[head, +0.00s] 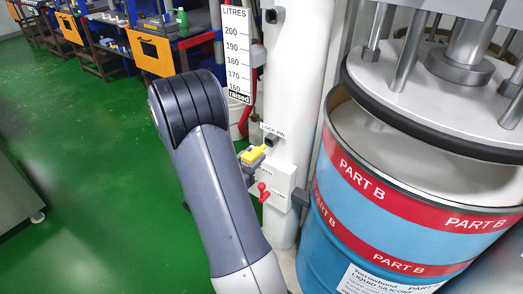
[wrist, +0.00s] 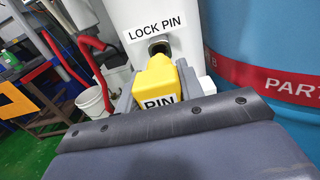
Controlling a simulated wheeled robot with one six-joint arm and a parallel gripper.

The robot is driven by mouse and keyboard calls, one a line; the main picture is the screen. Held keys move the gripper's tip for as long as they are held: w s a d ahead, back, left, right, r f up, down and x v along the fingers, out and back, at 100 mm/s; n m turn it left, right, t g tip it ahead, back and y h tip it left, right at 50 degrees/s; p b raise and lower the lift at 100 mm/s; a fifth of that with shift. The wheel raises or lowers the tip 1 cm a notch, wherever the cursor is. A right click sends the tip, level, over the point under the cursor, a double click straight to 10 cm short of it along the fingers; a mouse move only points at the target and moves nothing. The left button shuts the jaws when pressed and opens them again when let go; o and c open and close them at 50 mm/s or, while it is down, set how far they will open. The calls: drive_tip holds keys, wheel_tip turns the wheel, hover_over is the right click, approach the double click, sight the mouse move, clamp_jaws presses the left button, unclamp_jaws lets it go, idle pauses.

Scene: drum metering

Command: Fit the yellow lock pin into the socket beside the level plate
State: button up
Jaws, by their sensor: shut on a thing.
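The yellow lock pin (wrist: 157,80), marked PIN, is held in my gripper (wrist: 155,92) in the wrist view. The pin's far end points at the dark round socket (wrist: 158,47) under the LOCK PIN label (wrist: 155,31). From this angle I cannot tell whether the pin's tip has entered the socket. In the head view the yellow pin (head: 253,155) shows beside the white column, just below and left of the socket (head: 271,140). My arm hides most of my gripper there. The level plate (head: 236,50), marked LITRES, is on the column above, with "raised" at its foot.
A red-handled lever (head: 263,190) on a white box sits below the socket. A blue PART B drum (head: 350,215) stands close on the right under a round press plate (head: 430,90). Workbenches (head: 150,45) stand at the back left. Green floor (head: 90,170) is open on the left.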

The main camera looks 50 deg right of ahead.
sight(245, 163)
drive_tip(key=shift+a, duration=0.1)
drive_tip(key=shift+s+a, duration=0.15)
drive_tip(key=shift+a, duration=1.75)
idle(0.5)
